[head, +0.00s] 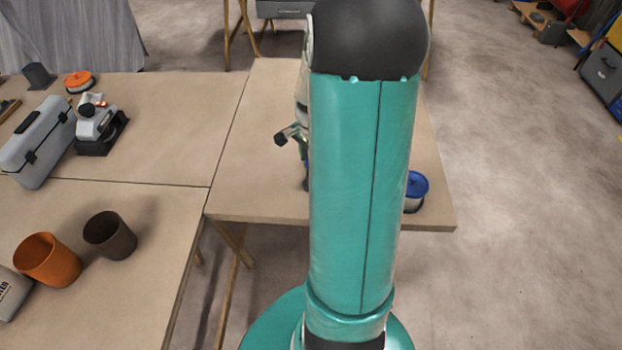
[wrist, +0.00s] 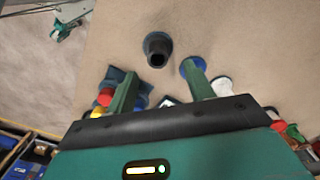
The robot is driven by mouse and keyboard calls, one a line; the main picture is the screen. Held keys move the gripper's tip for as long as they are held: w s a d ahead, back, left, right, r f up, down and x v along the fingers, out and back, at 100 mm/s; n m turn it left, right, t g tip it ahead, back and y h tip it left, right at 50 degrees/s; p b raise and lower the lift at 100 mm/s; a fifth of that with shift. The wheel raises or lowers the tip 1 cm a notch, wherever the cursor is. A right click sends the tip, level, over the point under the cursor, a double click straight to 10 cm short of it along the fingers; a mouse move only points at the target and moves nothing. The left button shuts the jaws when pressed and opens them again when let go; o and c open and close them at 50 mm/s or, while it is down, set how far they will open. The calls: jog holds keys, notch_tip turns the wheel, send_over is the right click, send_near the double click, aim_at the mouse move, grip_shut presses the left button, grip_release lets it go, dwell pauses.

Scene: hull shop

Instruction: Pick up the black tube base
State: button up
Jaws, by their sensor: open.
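The black tube base (wrist: 157,47) shows in the wrist view, near the top middle on a tan tabletop. It is a short dark tube with a round opening and a wider flange. My gripper (wrist: 159,78) is open, its two green fingers spread apart and empty. In the picture the tube base lies beyond the fingertips, between their lines, and appears clear of both. In the head view I cannot make out the tube base; my arm covers much of the right table.
A blue-topped spool (head: 416,186) stands near the right table's front corner; in the wrist view its blue part (wrist: 187,66) is beside the right finger. Other items crowd near the left finger. An orange cup (head: 48,262) and dark cup (head: 110,236) stand on the left table.

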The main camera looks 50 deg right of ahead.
jog(key=f, duration=0.6)
jog(key=shift+s+a, duration=0.1)
jog(key=shift+a, duration=0.2)
jog(key=shift+r, duration=0.1)
jog(key=shift+c, duration=0.2)
jog(key=c, duration=1.1)
